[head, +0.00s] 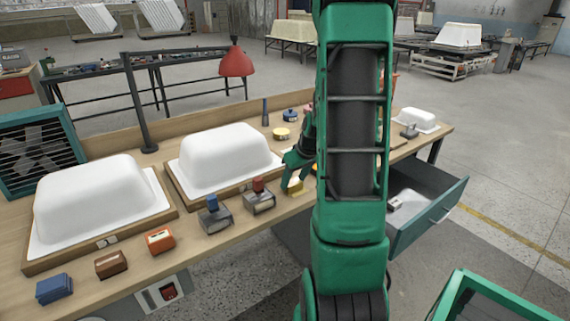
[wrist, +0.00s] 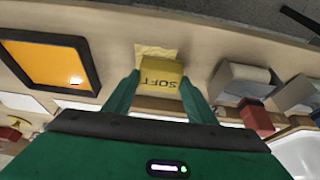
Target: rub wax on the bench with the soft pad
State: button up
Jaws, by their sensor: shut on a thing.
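The soft pad is a yellow block marked SOFT (wrist: 160,74), held between the two green fingers of my gripper (wrist: 159,88) in the wrist view. In the head view the pad (head: 294,186) is small, at the bench's front edge just below my gripper (head: 292,172). A paler yellow patch (wrist: 153,50) lies on the bench beside the pad; I cannot tell if it is wax or a cloth. The wooden bench (head: 190,236) runs across the head view. Whether the pad touches the bench is unclear. My arm hides part of the bench.
White tub shells (head: 225,160) sit on wooden boards on the bench. Grey blocks with blue (head: 214,216) and red (head: 259,196) tops stand left of the pad. A dark-framed orange panel (wrist: 45,65) is close by in the wrist view. A drawer (head: 432,212) stands open at right.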

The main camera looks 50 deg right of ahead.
jog(key=shift+w+a, duration=0.2)
jog(key=shift+a, duration=1.05)
jog(key=shift+w+r, duration=0.1)
jog(key=shift+r, duration=0.95)
jog(key=shift+a+r, duration=0.1)
jog(key=shift+r, duration=2.85)
